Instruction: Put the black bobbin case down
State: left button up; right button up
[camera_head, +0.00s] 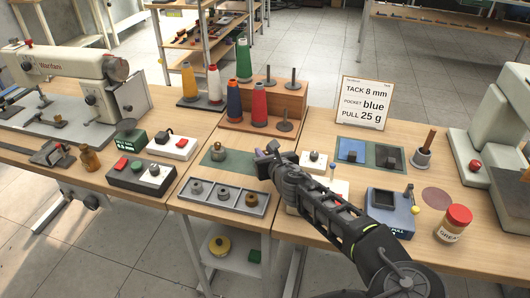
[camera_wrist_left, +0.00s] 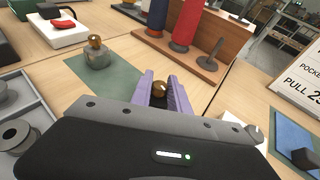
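My left gripper (camera_head: 267,160) is at the right edge of the green mat (camera_head: 231,164), its arm reaching in from the lower right in the head view. In the left wrist view its purple fingers (camera_wrist_left: 163,94) are closed around a dark piece with a brass knob, which I take to be the black bobbin case (camera_wrist_left: 159,89). Its lower part is hidden, and I cannot tell whether it touches the surface. A grey case with a brass knob (camera_wrist_left: 96,52) stands upright on the mat, left of the fingers; it also shows in the head view (camera_head: 218,153). My right gripper is not in view.
A grey tray (camera_head: 229,206) with bobbins lies in front of the mat. A wooden thread stand (camera_head: 289,97) with spools is behind. A sign (camera_head: 363,104) reads "TACK 8 mm, POCKET blue, PULL 25 g". Sewing machines flank the table; a blue-grey device (camera_head: 390,212) stands at right.

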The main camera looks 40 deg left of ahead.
pick_arm(q)
jog(key=o, duration=0.4)
jog(key=shift+r, duration=0.1)
jog(key=shift+r, duration=0.1)
jog(key=p+v, duration=0.1)
jog(key=v, duration=1.1)
